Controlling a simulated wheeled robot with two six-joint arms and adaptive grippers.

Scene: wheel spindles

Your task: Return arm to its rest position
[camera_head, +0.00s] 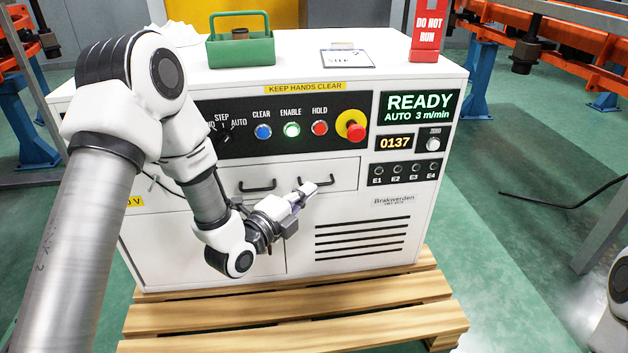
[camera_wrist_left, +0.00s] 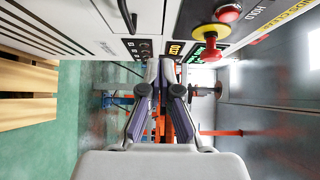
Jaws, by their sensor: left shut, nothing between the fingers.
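My left arm (camera_head: 195,160) comes in from the left and reaches across the front of a white control cabinet (camera_head: 365,190). Its left gripper (camera_head: 308,190) is in front of the cabinet's drawer area, below the row of buttons, pointing right. In the left wrist view the gripper (camera_wrist_left: 167,72) has its two fingers together and nothing between them. A bit of my right arm (camera_head: 612,310) shows at the lower right edge; its gripper is out of view.
The cabinet stands on a wooden pallet (camera_head: 300,310). Its panel has a red emergency knob (camera_head: 351,125), buttons and a READY display (camera_head: 419,107). On top are a green caddy (camera_head: 241,48), a card (camera_head: 346,58) and a red DO NOT RUN sign (camera_head: 428,28). Green floor (camera_head: 510,220) at right is mostly open.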

